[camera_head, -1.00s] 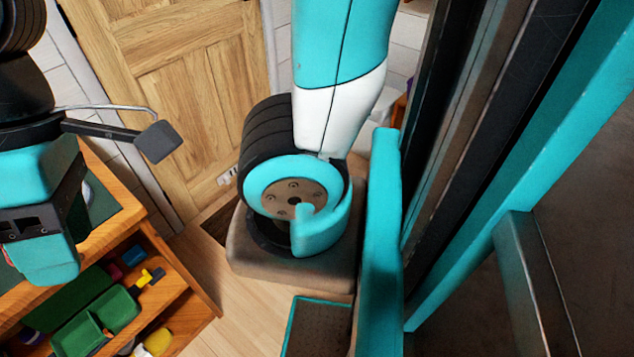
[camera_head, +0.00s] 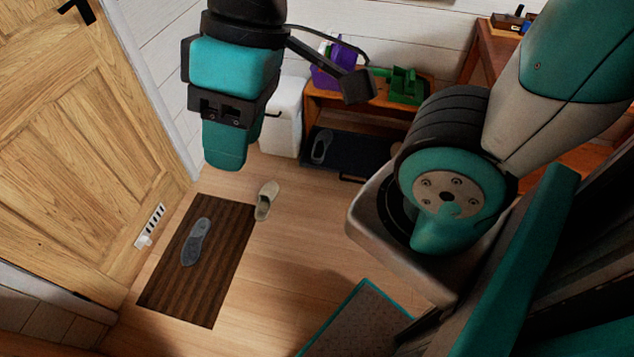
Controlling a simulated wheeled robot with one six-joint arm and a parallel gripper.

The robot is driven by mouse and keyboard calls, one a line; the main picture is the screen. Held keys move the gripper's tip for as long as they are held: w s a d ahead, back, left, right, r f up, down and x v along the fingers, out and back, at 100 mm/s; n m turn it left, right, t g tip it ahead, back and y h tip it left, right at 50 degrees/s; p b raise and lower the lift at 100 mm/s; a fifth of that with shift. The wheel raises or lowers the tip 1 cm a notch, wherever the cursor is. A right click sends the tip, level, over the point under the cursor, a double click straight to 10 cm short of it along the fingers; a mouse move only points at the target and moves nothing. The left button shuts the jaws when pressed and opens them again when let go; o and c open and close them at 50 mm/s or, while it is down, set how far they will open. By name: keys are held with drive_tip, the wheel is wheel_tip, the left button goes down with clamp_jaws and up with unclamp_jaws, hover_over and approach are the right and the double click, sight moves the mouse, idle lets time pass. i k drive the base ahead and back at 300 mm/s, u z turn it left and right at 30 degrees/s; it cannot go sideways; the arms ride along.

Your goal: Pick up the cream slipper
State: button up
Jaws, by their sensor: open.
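The cream slipper (camera_head: 266,200) lies on the wooden floor at the right edge of a brown striped mat, near the mat's far corner. My gripper (camera_head: 228,160) hangs in the upper middle of the view, above the floor and up-left of the slipper in the picture. It is open, and I see nothing between its fingers. The slipper is in plain view and apart from the gripper.
A grey slipper (camera_head: 196,241) lies on the brown mat (camera_head: 222,262). Another grey slipper (camera_head: 321,146) sits on a dark tray (camera_head: 357,152) under a wooden bench (camera_head: 318,98). A white bin (camera_head: 283,118) stands beside the bench. A wooden door (camera_head: 80,150) is on the left.

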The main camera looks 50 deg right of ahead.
sight(268, 192)
drive_tip(key=z, duration=0.3)
drive_tip(key=i, duration=1.65)
